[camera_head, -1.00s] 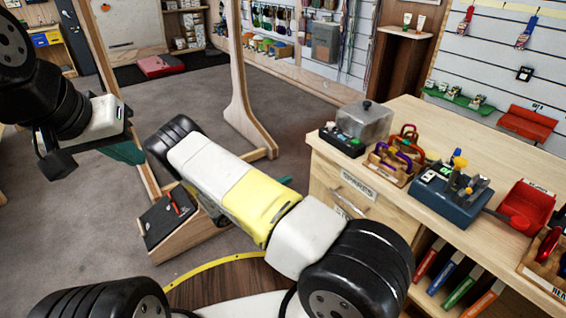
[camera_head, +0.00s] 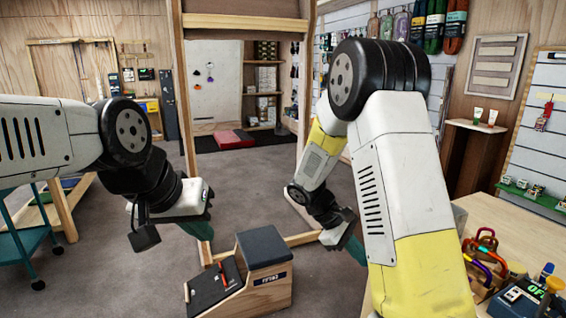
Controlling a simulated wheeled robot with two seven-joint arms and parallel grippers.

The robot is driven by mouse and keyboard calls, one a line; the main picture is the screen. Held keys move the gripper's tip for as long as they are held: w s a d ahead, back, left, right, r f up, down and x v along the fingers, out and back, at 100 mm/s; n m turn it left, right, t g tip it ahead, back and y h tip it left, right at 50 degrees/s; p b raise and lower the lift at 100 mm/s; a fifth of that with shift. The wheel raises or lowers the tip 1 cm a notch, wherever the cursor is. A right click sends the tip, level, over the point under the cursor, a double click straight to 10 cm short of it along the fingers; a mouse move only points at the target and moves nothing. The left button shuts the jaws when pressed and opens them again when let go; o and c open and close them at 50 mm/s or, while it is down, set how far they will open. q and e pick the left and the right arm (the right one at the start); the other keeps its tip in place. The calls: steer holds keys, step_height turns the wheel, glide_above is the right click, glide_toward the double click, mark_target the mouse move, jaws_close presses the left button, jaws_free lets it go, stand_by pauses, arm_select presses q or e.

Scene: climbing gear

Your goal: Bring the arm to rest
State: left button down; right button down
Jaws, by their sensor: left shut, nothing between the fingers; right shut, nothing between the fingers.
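My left arm comes in from the left edge. Its gripper (camera_head: 198,228), with a white body and teal fingers, hangs in the air over the grey floor and appears empty. My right arm is bent in the right half of the view, with its upper link in front. Its gripper (camera_head: 352,245), also with teal fingers, points down near the middle and appears empty. Part of it is hidden behind my own arm link. Both grippers are shut and apart from each other.
A wooden step box (camera_head: 268,284) with a dark top stands on the floor between and below the grippers. A wooden frame (camera_head: 184,95) rises behind. The wooden counter (camera_head: 480,206) with climbing gear is at right. A teal cart (camera_head: 22,245) is at far left. Grey floor is open at centre.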

steer(key=s+a+r+m+t+y, duration=0.3)
steer(key=s+r+m+t+y, duration=0.1)
steer(key=s+r, duration=0.4)
steer(key=s+a+r+m+t+y, duration=0.3)
steer(key=s+r, duration=0.5)
steer(key=r, duration=0.4)
steer(key=m+y, duration=0.1)
steer(key=y, duration=0.1)
steer(key=shift+a+m+t+y, duration=0.15)
steer(key=shift+m+t+y, duration=0.15)
steer(key=shift+m+t, duration=0.1)
steer(key=shift+s, duration=0.1)
